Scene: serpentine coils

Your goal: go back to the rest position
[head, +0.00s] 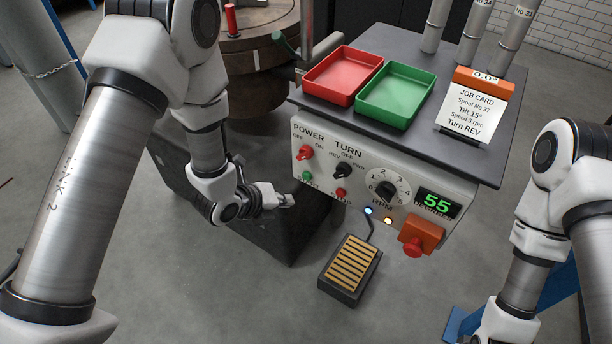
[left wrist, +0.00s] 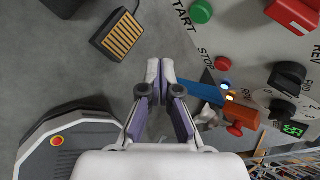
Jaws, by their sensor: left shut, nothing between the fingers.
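My left gripper (head: 286,199) is shut and empty in front of the lower left of the grey control panel (head: 326,179). Its shut fingers (left wrist: 160,70) point at the grey floor between the panel and the foot pedal in the left wrist view. The green start button (left wrist: 201,12) and red stop button (left wrist: 223,63) lie to the right of the fingers there, apart from them. My right arm (head: 545,210) comes in at the right edge of the head view. Its gripper is out of the picture.
A foot pedal (head: 349,271) stands on the floor below the panel. Red (head: 341,75) and green (head: 397,95) trays and a job card (head: 473,113) are on the top. A red emergency button (head: 413,248) juts out low on the right. The display (head: 438,203) reads 55.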

